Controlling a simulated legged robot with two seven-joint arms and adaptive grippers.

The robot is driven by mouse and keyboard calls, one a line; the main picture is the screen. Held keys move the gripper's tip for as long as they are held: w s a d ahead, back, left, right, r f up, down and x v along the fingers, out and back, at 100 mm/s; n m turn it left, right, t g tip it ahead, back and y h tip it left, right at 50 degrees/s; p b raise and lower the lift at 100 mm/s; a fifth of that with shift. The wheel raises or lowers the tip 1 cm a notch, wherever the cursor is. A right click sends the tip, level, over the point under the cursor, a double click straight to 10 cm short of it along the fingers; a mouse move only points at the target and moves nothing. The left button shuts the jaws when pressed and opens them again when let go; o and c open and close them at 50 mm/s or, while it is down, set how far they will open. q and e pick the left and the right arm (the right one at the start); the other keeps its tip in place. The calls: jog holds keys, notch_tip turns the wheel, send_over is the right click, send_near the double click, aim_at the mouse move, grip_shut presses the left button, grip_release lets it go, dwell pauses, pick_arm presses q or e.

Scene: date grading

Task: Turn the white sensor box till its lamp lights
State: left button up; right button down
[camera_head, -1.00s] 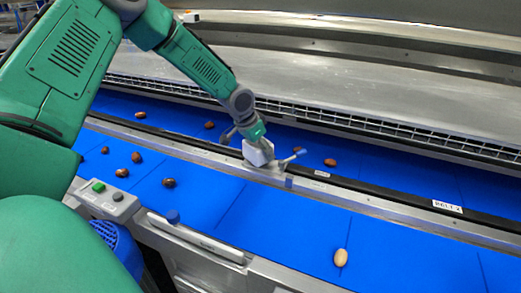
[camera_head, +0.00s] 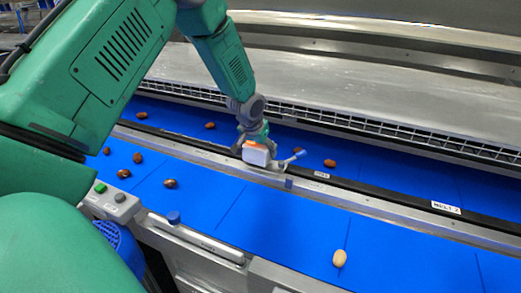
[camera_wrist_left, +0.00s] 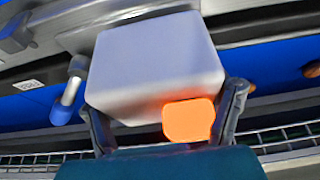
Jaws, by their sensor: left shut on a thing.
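The white sensor box (camera_head: 257,155) sits on the metal rail between the two blue belts in the head view. It fills the middle of the left wrist view (camera_wrist_left: 155,62). An orange patch (camera_wrist_left: 188,120), bright in the wrist view, shows on the box near my gripper; I take it for the lamp, lit. My left gripper (camera_head: 254,142) is shut on the box from above, with one finger on each side in the wrist view (camera_wrist_left: 165,118). A small blue-tipped lever (camera_head: 294,156) sticks out beside the box. My right gripper is not in view.
Several brown dates, such as one (camera_head: 170,184), lie on the near blue belt (camera_head: 270,225) and the far one. A pale oval piece (camera_head: 340,258) lies at the front. A control panel with green button (camera_head: 101,188) stands at the left edge.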

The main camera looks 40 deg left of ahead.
pick_arm(q)
jog(key=o, duration=1.1)
jog(key=shift+s+f, duration=0.25)
jog(key=shift+w, duration=0.1)
jog(key=shift+a, duration=0.1)
jog(key=shift+r, duration=0.1)
jog(key=v, duration=1)
jog(key=shift+r, duration=0.3)
jog(key=shift+s+r, duration=0.25)
jog(key=shift+r, duration=0.25)
